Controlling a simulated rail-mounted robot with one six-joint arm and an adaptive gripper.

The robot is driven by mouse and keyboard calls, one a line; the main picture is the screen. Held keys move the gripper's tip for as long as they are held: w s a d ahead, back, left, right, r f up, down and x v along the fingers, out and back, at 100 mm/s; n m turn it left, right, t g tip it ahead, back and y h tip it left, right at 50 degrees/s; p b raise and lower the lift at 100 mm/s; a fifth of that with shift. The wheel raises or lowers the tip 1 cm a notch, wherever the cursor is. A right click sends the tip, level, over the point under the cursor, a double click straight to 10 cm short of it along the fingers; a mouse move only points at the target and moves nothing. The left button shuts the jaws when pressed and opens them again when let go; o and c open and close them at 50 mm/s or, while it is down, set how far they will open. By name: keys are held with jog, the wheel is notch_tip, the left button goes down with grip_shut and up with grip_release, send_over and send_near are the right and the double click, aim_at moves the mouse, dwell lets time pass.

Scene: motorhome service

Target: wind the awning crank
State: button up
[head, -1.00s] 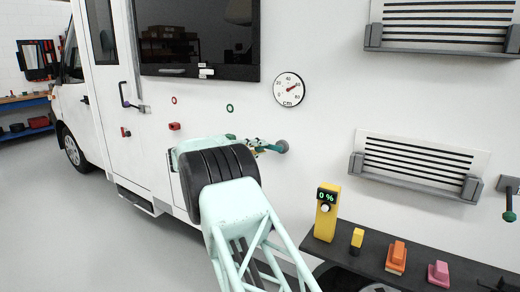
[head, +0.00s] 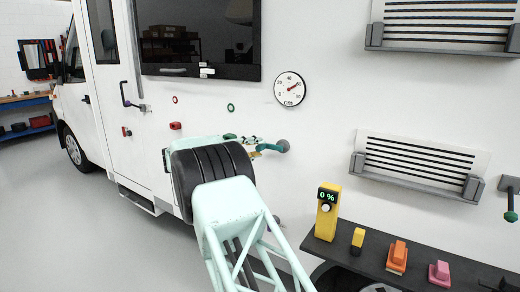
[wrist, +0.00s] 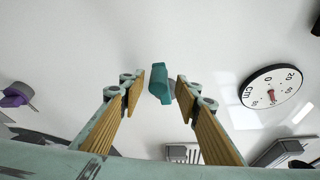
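The awning crank is a teal arm (head: 270,147) on a round grey hub (head: 284,146) on the white motorhome wall, left of and below the cm dial (head: 290,89). In the wrist view the teal crank end (wrist: 160,84) stands between the two fingertips, with a narrow gap showing on each side. My gripper (wrist: 160,92) is open around it, its tan-padded fingers apart. In the head view the wrist partly hides my gripper (head: 255,146) and the near end of the crank. The dial also shows in the wrist view (wrist: 271,87).
A dark shelf (head: 440,262) at lower right holds a yellow 0 % display post (head: 327,212) and coloured blocks. Louvred vents (head: 415,165) are on the wall at right. Another crank with a green knob (head: 511,216) is at the right edge. Floor at left is clear.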

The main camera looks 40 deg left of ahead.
jog(key=f+v, duration=0.1)
jog(key=v, duration=0.8)
jog(key=shift+s+r, duration=0.2)
jog(key=shift+r, duration=0.3)
